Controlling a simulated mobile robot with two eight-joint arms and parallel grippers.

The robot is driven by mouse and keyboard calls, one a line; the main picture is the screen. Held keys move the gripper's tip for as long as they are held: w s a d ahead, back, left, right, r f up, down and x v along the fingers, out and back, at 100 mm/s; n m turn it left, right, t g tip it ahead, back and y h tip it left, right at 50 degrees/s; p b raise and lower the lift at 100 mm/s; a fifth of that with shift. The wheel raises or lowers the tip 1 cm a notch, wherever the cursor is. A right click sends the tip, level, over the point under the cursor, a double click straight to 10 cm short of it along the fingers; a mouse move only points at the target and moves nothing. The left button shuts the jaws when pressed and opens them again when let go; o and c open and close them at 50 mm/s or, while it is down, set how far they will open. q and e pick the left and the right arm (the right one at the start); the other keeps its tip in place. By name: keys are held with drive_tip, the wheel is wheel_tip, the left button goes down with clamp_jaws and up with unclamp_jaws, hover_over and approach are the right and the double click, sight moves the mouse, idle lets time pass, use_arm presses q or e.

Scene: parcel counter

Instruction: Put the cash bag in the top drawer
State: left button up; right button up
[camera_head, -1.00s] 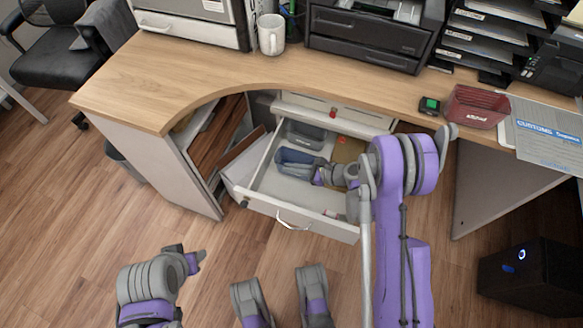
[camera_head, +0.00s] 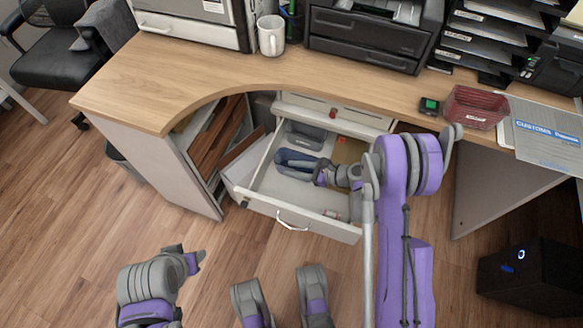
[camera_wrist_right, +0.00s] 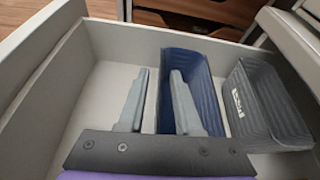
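The dark blue cash bag (camera_head: 291,157) lies inside the open white drawer (camera_head: 325,228) under the counter. In the right wrist view the bag (camera_wrist_right: 195,65) stands on the drawer floor, beside a grey bin. My right gripper (camera_head: 318,172) reaches into the drawer at the bag. Its fingers (camera_wrist_right: 160,100) are apart: one is left of the bag with a gap, the other overlaps the bag's near part. Contact cannot be told. My left gripper (camera_head: 192,262) is low at the left over the floor, away from the drawer; its finger opening is unclear.
The grey bin (camera_head: 305,135) stands at the drawer's back; it shows at right in the wrist view (camera_wrist_right: 268,110). A pale panel with a red knob (camera_head: 333,115) is above the drawer.

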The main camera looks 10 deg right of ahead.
drive_tip(key=p+v, duration=0.1)
drive_tip(key=v, duration=1)
drive_tip(key=s+a+r+n+g+h, duration=0.4)
drive_tip(key=s+a+r+n+h, duration=0.15)
drive_tip(key=r+n, duration=0.35)
drive_tip(key=s+d+r+n+h, duration=0.1)
drive_tip(key=s+r+n+h, duration=0.1)
drive_tip(key=s+n, duration=0.5)
drive_tip(key=s+d+r+n+h, duration=0.1)
drive_tip(key=s+r+n+h, duration=0.2)
drive_tip(key=s+n, duration=0.4)
drive_tip(key=shift+n, duration=0.6)
drive_tip(key=shift+h, duration=0.25)
